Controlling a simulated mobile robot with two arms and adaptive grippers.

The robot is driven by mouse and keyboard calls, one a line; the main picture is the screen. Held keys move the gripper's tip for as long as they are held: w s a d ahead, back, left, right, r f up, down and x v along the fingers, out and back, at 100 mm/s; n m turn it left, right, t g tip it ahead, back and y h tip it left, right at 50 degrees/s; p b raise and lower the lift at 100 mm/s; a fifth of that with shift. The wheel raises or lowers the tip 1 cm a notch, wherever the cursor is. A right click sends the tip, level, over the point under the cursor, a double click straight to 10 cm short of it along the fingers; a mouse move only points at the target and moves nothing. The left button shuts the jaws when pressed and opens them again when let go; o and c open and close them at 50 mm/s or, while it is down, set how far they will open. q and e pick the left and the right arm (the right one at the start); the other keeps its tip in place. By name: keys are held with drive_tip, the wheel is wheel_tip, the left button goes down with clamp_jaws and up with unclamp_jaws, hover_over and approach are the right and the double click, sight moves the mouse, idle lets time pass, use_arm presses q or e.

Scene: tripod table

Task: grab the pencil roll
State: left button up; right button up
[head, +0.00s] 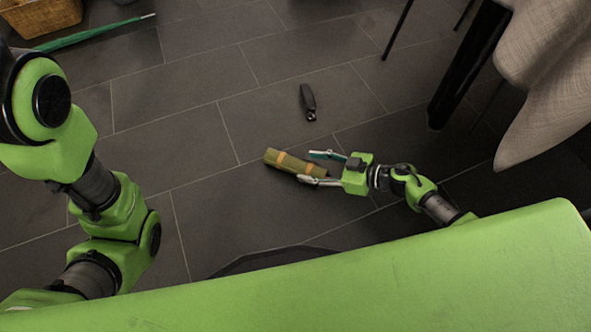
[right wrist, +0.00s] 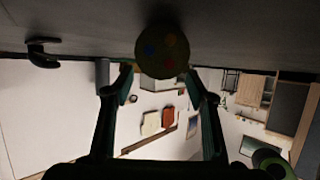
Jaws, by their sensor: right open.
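The pencil roll (head: 288,162) is an olive-green cylinder with orange bands, lying on its side on the dark tiled floor. In the right wrist view its round end (right wrist: 162,50) faces me, with small coloured spots. My right gripper (head: 305,167) is open, low by the floor. In the head view its fingers reach along either side of the roll's right end. In the right wrist view the roll's end shows just beyond and between the fingertips (right wrist: 160,76); contact cannot be told. My left arm shows at the left, but its gripper is out of view.
A small black object (head: 308,101) lies on the floor beyond the roll; it also shows in the right wrist view (right wrist: 43,53). A green umbrella (head: 95,34) and a wicker basket (head: 40,14) are at upper left. A dark table leg (head: 466,68) and draped cloth (head: 550,85) stand right.

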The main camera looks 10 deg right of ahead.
sight(300, 164)
drive_tip(key=b+x, duration=0.4)
drive_tip(key=x, duration=0.1)
drive_tip(key=shift+w+r, duration=0.1)
drive_tip(key=shift+w+a+b, duration=0.25)
drive_tip(key=shift+a+b, duration=0.1)
drive_tip(key=shift+b, duration=0.05)
drive_tip(key=c, duration=1.3)
